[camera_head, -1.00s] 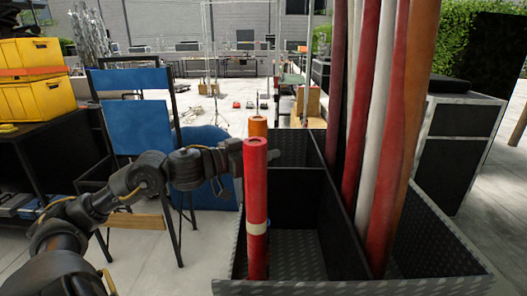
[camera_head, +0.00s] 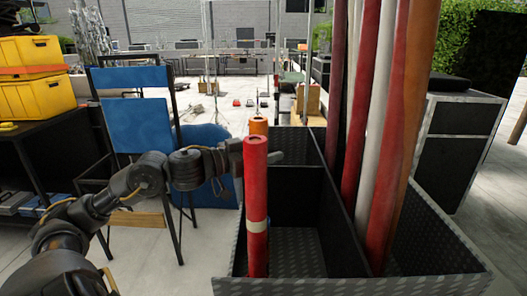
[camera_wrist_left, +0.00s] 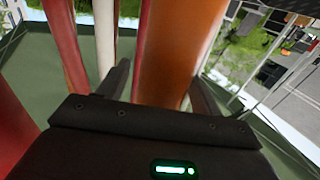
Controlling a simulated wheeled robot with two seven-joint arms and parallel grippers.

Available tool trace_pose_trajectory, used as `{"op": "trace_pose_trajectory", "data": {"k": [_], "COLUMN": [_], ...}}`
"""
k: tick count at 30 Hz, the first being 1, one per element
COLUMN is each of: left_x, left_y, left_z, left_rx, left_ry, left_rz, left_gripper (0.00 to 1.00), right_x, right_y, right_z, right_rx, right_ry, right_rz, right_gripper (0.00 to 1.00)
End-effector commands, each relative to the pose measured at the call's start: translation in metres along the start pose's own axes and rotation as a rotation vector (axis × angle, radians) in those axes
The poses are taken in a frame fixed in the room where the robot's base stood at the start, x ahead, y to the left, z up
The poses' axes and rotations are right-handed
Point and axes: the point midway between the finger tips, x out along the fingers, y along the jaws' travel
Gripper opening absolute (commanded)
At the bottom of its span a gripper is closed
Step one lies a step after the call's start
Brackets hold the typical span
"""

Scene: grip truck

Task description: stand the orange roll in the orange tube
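The orange roll (camera_head: 258,127) is upright in the head view, behind a red roll (camera_head: 256,180) with a pale band; only its top shows there. My left gripper (camera_head: 262,157) reaches in from the left behind the red roll, just below the orange top. In the left wrist view an orange cylinder (camera_wrist_left: 172,55) stands between my two fingers (camera_wrist_left: 160,88), close to both. The roll's lower end is hidden. A tall orange tube (camera_head: 412,110) leans in the right part of the box; I cannot tell whether another orange tube is hidden behind the red roll.
A black tread-plate box (camera_head: 455,245) with dividers holds the red roll and several tall red and white rolls (camera_head: 372,130). A black case (camera_head: 455,150) stands right. A blue-backed chair (camera_head: 137,125) and yellow crates (camera_head: 35,97) are at left.

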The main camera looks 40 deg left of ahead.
Motion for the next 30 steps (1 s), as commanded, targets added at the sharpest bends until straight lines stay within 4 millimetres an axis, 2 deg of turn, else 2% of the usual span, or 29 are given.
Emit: {"op": "trace_pose_trajectory", "data": {"k": [11,17,30], "left_x": [-0.008,-0.028,-0.085], "left_y": [-0.001,0.000,0.000], "left_z": [0.004,0.006,0.001], "left_rx": [-0.002,0.001,-0.002], "left_ry": [-0.003,-0.007,0.001], "left_rz": [-0.001,0.000,-0.002], "left_gripper": [0.66,0.66,0.66], "right_x": [0.006,0.018,0.027], "right_y": [0.000,0.000,0.000], "right_z": [0.001,0.002,0.002], "right_rx": [0.000,0.000,0.000], "right_ry": [0.000,0.000,0.000], "right_rz": [0.000,0.000,0.000], "right_gripper": [0.36,0.36,0.36]}}
